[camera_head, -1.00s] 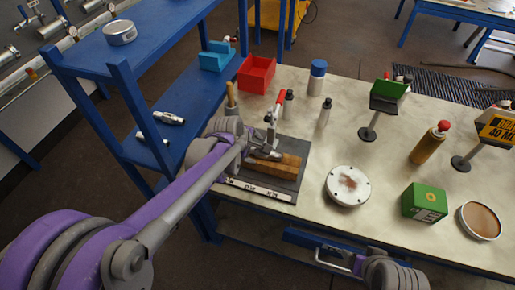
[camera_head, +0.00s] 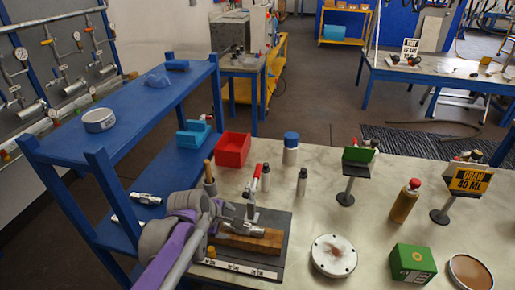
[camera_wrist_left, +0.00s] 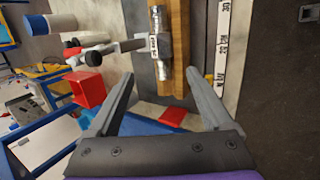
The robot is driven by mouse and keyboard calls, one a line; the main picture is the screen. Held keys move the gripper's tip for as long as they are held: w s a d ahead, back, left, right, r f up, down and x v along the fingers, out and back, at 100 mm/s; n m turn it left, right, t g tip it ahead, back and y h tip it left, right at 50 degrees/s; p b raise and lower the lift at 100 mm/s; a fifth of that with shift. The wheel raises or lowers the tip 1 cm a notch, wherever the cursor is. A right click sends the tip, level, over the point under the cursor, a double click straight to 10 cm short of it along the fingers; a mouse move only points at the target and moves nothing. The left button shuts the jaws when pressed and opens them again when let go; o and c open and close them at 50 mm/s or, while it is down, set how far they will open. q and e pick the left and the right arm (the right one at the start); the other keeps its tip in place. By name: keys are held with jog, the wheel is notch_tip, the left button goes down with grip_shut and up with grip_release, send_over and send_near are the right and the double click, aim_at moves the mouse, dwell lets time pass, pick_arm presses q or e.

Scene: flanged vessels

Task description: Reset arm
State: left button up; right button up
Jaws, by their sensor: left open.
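My left arm comes in from the lower left of the head view. Its gripper (camera_head: 232,214) is over the left part of a dark plate at the near left of the bench. In the left wrist view the gripper (camera_wrist_left: 160,74) is open, with nothing between its two fingers. A wooden block (camera_head: 256,243) lies on the dark plate (camera_head: 273,262); the block (camera_wrist_left: 181,40) also shows in the wrist view. A metal fitting (camera_wrist_left: 159,38) is at the block, beyond the fingertips; I cannot tell how it is supported. My right gripper is out of view.
A red-handled clamp (camera_head: 254,185) stands behind the block. A red bin (camera_head: 233,149) and several bottles stand farther back. A blue shelf (camera_head: 140,105) rises close on the left. A white flanged disc (camera_head: 334,256) and a green box (camera_head: 412,263) are to the right.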

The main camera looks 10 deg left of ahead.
pick_arm(q)
jog(key=s+f+m+y, duration=0.1)
jog(key=s+f+m, duration=0.1)
jog(key=s+m, duration=0.6)
jog(key=s+f+m, duration=0.2)
jog(key=s+m, duration=0.7)
jog(key=s, duration=0.3)
jog(key=shift+s+d+f+g+y+p, duration=0.15)
jog(key=shift+s+f+g+y+p, duration=0.25)
